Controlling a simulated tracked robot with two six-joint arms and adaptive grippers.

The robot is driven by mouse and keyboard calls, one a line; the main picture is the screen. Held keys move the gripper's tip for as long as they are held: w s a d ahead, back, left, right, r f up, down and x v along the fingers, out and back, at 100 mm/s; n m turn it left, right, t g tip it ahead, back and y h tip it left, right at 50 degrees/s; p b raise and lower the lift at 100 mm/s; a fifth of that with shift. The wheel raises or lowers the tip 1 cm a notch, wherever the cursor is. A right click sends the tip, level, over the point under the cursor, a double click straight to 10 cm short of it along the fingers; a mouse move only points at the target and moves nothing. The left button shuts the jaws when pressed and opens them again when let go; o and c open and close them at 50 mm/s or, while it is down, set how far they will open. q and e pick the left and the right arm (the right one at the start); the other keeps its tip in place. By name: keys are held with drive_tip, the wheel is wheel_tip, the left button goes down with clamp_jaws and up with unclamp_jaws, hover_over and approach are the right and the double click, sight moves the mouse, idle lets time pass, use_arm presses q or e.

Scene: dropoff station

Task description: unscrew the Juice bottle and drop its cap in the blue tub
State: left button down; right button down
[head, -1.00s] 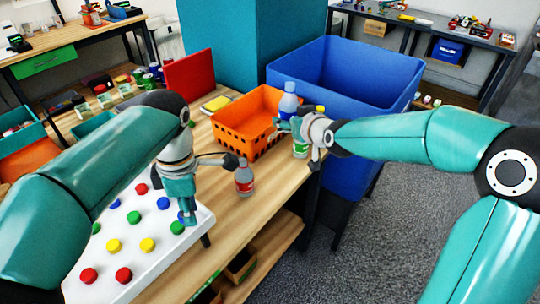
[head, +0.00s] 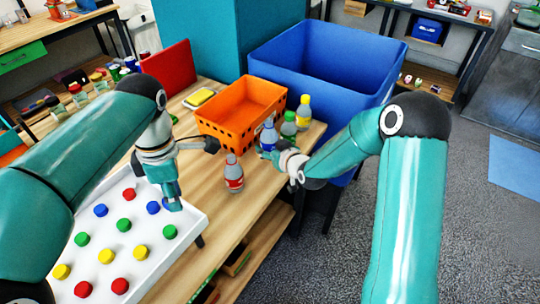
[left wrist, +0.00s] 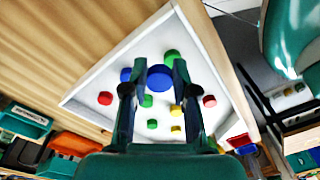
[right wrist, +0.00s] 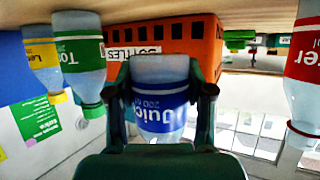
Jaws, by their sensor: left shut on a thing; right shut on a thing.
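The Juice bottle (right wrist: 160,105), clear with a blue label, is between the fingers of my right gripper (right wrist: 163,92), which is shut on it. In the head view the bottle (head: 268,136) is beside the orange crate; its top looks pale, with no coloured cap clear to me. In the right wrist view its neck is hidden by the gripper. My left gripper (head: 174,206) is over the white tray and shut on a blue cap (left wrist: 160,78) between its fingertips. The large blue tub (head: 345,112) stands behind the table's right edge.
The orange crate (head: 215,129) is labelled BOTTLES. A red-labelled bottle (head: 233,174) stands between the arms. Green (head: 289,126) and yellow (head: 303,112) bottles stand close to the Juice bottle. The white tray (head: 195,220) bears many coloured caps.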

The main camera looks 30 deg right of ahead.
sight(269, 163)
drive_tip(key=shift+f+p, duration=0.3)
drive_tip(key=shift+f, duration=1.95)
drive_tip(key=shift+c, duration=2.2)
unclamp_jaws()
